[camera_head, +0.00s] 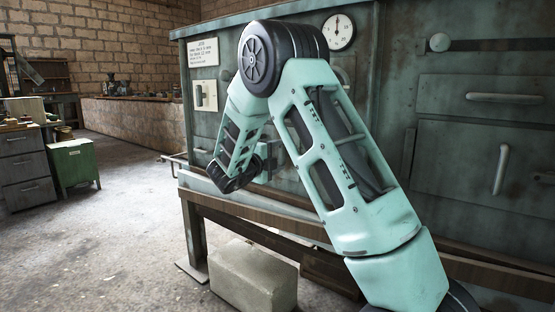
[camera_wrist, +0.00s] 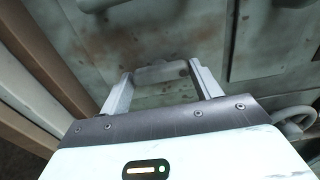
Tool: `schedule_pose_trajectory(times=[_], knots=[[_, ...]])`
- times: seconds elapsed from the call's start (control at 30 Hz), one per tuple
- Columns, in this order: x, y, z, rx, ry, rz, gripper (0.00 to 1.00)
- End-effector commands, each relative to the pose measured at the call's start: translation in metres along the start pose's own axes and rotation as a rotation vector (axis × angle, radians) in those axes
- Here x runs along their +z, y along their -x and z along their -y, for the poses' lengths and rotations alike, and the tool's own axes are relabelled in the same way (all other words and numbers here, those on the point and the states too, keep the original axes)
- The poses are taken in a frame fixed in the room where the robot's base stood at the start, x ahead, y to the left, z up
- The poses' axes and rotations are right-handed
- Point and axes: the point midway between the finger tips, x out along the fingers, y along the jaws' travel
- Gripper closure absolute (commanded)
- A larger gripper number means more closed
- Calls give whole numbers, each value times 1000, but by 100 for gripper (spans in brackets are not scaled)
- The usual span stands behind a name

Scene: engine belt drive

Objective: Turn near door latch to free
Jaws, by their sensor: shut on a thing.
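My gripper (camera_wrist: 160,78) shows in the wrist view with its two pale fingers on either side of a short grey bar, and it is shut on this bar. The bar, which looks like the near door latch (camera_wrist: 161,72), lies crosswise in front of a stained green-grey metal panel (camera_wrist: 130,30). Its full shape and the way it is turned are hard to tell. In the head view my own arm reaches across to the cabinet front and covers the place where my gripper works.
The big green metal cabinet (camera_head: 480,50) carries a horizontal handle (camera_head: 505,98), a vertical handle (camera_head: 501,170) and a round gauge (camera_head: 339,32). A wooden ledge (camera_head: 250,204) runs along its foot, with a stone block (camera_head: 252,277) below. The floor at left is open.

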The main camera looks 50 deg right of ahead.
Motion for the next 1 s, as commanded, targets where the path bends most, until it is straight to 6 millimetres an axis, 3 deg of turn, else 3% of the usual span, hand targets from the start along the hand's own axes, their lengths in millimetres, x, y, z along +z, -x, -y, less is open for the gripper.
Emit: schedule_pose_trajectory(times=[0.27,0.3,0.37,0.73,0.87,1.0], knots=[[0,0,-1,3,1,1,59],[0,0,-1,3,2,1,28],[0,0,-1,3,2,1,15],[1,6,0,1,2,2,15],[1,23,2,2,2,3,15],[2,54,3,3,4,7,15]])
